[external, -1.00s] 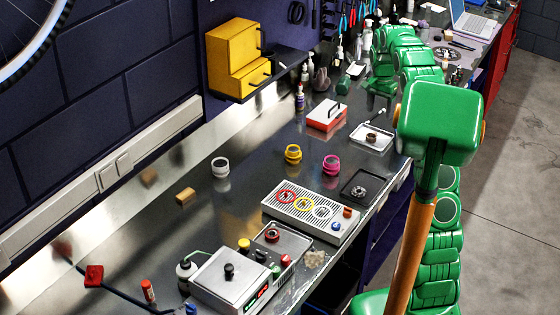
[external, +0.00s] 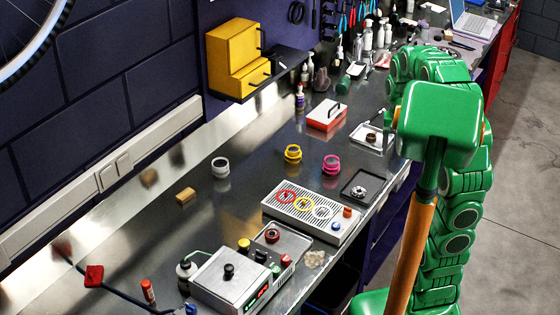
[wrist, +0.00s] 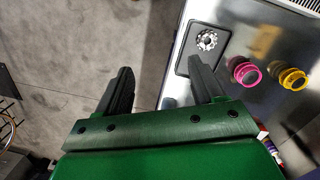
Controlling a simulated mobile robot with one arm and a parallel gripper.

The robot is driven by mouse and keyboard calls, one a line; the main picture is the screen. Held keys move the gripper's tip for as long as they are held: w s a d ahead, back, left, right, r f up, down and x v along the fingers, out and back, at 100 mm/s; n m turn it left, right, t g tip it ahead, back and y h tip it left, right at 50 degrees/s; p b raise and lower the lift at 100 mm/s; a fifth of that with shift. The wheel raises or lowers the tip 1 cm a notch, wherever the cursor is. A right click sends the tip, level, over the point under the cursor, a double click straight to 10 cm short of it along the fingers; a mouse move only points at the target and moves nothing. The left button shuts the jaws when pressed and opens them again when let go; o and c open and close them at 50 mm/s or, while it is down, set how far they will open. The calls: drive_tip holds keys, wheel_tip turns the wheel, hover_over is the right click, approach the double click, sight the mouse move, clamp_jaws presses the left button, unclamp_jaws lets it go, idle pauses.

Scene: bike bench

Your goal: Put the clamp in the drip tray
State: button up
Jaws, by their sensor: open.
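No piece is clearly identifiable as the clamp; a small dark piece (external: 371,138) lies in a small white tray (external: 358,146), partly covered by my arm. I cannot tell for sure which tray is the drip tray. A black tray (external: 347,192) holds a toothed metal ring (external: 359,191), and both also show in the wrist view, at the bench edge. My gripper (wrist: 161,66) is open, with nothing visible between its dark fingers. It points across the floor and bench edge; the right finger is near the black tray in the picture. The external view hides it behind my arm.
A pink collar (external: 332,165), a yellow collar (external: 293,153) and a white collar (external: 220,167) stand on the bench. A slotted panel (external: 312,212) with coloured rings lies nearer. A red case (external: 327,115) and several bottles stand farther back. The middle-left bench is mostly clear.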

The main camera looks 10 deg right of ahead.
drive_tip(key=s+f+n, duration=0.2)
drive_tip(key=s, duration=0.9)
drive_tip(key=s+a+f+n, duration=0.1)
drive_tip(key=s+f+n, duration=0.1)
drive_tip(key=s, duration=0.9)
drive_tip(key=shift+a+f+n+g, duration=0.3)
drive_tip(key=shift+f, duration=0.45)
